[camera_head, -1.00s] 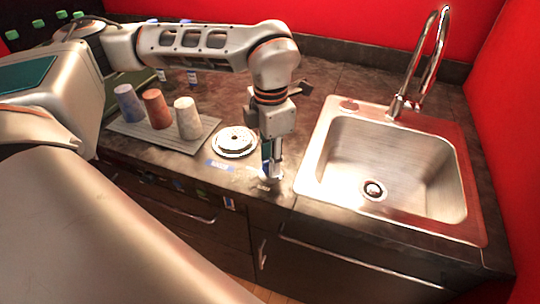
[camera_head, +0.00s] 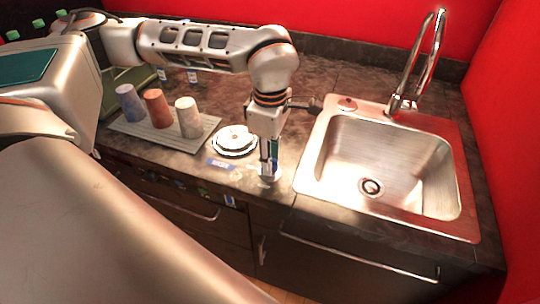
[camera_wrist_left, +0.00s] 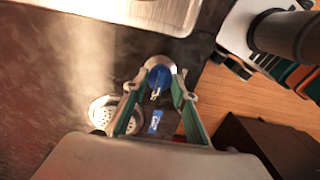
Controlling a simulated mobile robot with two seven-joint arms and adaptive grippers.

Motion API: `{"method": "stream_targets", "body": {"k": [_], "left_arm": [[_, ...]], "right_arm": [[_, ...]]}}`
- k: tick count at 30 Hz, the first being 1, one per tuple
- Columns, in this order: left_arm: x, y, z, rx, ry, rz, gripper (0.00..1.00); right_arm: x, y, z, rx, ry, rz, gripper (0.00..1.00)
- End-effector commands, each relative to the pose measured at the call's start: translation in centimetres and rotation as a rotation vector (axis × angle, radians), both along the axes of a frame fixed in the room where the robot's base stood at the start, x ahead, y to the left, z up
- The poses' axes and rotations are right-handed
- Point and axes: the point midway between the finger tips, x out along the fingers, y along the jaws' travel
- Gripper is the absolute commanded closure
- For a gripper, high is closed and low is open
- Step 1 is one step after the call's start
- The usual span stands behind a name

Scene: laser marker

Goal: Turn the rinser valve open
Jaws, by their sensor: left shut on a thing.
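The rinser valve is a small knob with a blue top (camera_wrist_left: 160,76) on a round metal base. It sits at the counter's front edge, left of the sink. In the head view, its pale base (camera_head: 271,176) shows just below my left gripper (camera_head: 268,168), which points straight down. In the left wrist view, the fingertips of my left gripper (camera_wrist_left: 155,92) are on both sides of the blue knob, shut on it. The round rinser plate (camera_head: 235,139) lies just left of the gripper; its perforated disc (camera_wrist_left: 104,112) shows in the left wrist view. My right gripper is out of view.
A steel sink (camera_head: 318,150) with a tall faucet (camera_head: 412,75) is to the right. A purple cup (camera_head: 129,102), an orange cup (camera_head: 157,107) and a white cup (camera_head: 188,116) stand on a ribbed tray (camera_head: 150,134) at left. A blue label (camera_head: 221,164) lies by the plate.

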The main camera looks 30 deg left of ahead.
Motion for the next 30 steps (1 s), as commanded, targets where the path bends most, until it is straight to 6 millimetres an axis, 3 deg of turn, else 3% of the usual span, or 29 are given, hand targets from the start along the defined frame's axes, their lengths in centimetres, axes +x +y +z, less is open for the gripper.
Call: {"method": "stream_targets", "body": {"k": [18, 19, 20, 30], "left_arm": [[0.02, -0.01, 0.01, 0.000, -0.001, -0.039, 0.95], [0.02, -0.01, 0.01, 0.000, -0.001, -0.039, 0.65], [0.02, -0.01, 0.01, 0.000, -0.001, -0.039, 0.58], [0.01, -0.02, 0.05, 0.000, 0.000, -0.038, 0.56]], "right_arm": [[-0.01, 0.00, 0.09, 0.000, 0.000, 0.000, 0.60], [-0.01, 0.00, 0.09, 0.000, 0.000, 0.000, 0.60], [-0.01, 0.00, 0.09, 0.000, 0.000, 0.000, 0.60], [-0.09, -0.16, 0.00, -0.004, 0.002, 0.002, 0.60]]}}
